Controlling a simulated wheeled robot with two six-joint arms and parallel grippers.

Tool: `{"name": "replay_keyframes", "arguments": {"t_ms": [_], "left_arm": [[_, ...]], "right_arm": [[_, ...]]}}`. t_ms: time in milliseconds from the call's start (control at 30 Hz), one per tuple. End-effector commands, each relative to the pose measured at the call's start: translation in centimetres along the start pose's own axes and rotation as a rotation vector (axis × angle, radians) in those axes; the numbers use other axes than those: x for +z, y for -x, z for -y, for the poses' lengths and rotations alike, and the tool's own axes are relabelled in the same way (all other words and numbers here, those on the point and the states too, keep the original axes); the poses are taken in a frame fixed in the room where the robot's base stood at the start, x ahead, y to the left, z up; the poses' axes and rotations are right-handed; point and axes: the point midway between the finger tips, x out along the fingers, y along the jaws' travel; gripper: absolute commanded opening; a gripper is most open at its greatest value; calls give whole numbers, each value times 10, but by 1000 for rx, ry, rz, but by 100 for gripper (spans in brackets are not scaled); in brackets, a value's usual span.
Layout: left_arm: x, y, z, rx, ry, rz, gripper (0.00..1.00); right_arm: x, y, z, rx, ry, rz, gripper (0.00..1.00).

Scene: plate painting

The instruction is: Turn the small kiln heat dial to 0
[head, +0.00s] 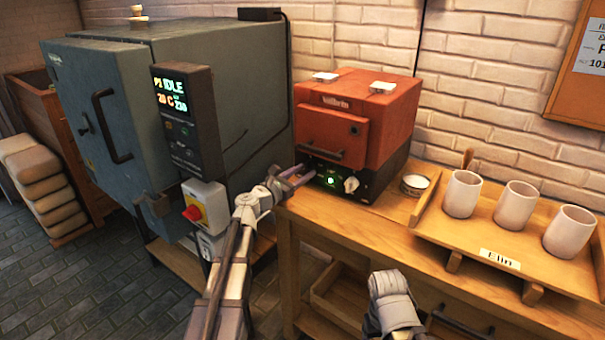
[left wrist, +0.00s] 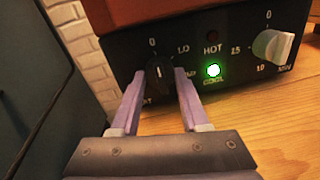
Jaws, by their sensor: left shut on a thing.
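The small kiln (head: 350,140) is the orange-red box on a black base, standing on the wooden bench. Its heat dial (left wrist: 159,74) is a dark knob at the left of the black panel, with a pale pointer line standing nearly upright, roughly towards the 0 printed above it. My left gripper (head: 300,174) is at the panel's left end, its two purple fingers (left wrist: 158,105) shut on the dial from both sides. In the head view the gripper hides the dial. My right arm's end (head: 392,300) is low in front of the bench; its fingers cannot be made out.
A white timer knob (left wrist: 272,48) sits right on the panel, beside a lit green lamp (left wrist: 213,70) and a dark HOT lamp (left wrist: 212,37). The large grey kiln (head: 100,110) stands left. A tray (head: 450,235) with three cups is right.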

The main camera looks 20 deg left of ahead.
Motion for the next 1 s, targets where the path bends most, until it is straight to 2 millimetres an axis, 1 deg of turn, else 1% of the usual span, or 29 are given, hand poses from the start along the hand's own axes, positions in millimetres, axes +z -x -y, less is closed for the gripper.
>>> {"name": "replay_keyframes", "arguments": {"t_ms": [133,167,400,600,700,767,1000], "left_arm": [[0,1,2,-3,-1,-1,0],[0,1,2,-3,-1,-1,47],[0,0,1,-2,-1,0,74],[0,0,0,-1,-1,0,75],[0,4,1,0,-1,0,75],[0,10,1,1,-1,0,75],[0,50,2,1,-1,0,75]], "right_arm": [[0,0,0,0,0,0,76],[0,0,0,0,0,0,76],[0,0,0,0,0,0,76],[0,0,0,0,0,0,76],[0,0,0,0,0,0,76],[0,0,0,0,0,0,76],[0,0,0,0,0,0,76]]}}
